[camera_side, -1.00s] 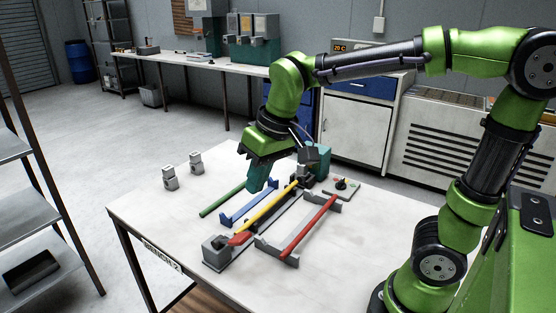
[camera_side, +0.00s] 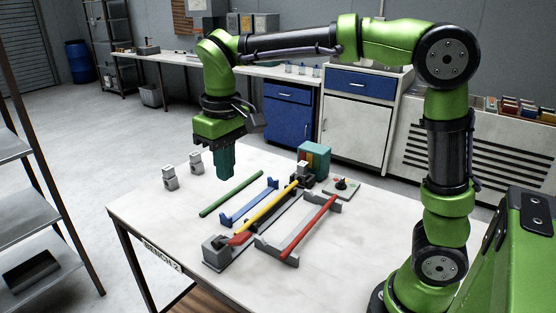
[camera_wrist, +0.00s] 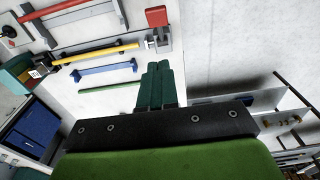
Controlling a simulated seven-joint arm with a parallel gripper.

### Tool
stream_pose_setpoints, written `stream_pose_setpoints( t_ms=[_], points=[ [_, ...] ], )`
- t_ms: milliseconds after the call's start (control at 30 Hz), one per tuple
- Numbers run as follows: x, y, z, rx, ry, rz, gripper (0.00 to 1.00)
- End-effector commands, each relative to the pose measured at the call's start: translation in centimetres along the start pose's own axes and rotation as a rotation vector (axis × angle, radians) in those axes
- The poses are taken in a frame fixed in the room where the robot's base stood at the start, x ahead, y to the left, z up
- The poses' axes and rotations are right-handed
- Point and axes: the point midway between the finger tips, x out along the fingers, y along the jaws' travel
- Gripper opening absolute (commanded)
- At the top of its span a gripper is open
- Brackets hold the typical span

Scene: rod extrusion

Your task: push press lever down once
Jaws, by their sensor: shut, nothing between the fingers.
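The press seems to be the grey block (camera_side: 216,252) at the near end of the table fixture, with a flat red piece (camera_side: 240,239) on it that looks like its lever. In the wrist view the red piece (camera_wrist: 157,16) stands out beside the grey block (camera_wrist: 162,39). A yellow rod (camera_side: 270,209) lies in line with the block, its near end at the red piece. My gripper (camera_side: 226,182) hangs fingers down, shut and empty, in the air behind the press, near the green rod (camera_side: 231,194). Its teal fingers (camera_wrist: 158,66) touch nothing visible.
A blue rack (camera_side: 249,202) lies beside the green rod. A red rod (camera_side: 307,227) rests on a grey rack (camera_side: 270,251) to the right. A teal box (camera_side: 314,153) and a panel with a black knob (camera_side: 342,185) stand farther back. Two small grey blocks stand at left. The left table front is clear.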

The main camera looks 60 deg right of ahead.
Motion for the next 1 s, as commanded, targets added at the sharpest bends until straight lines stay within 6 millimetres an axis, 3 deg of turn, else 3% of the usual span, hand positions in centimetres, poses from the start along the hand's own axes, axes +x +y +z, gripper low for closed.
stream_pose_setpoints(
  t_ms=[167, 500, 700, 1000],
  points=[
    [2.6, 0.0, 0.1, 0.0, -0.006, 0.001, 0.0],
    [9.9, 0.0, 0.1, 0.001, -0.006, 0.001, 0.0],
    [12.0, 0.0, 1.7, 0.0, -0.001, 0.0, 0.0],
    [12.9, 0.0, 2.3, 0.002, 0.0, -0.001, 0.0]
  ],
)
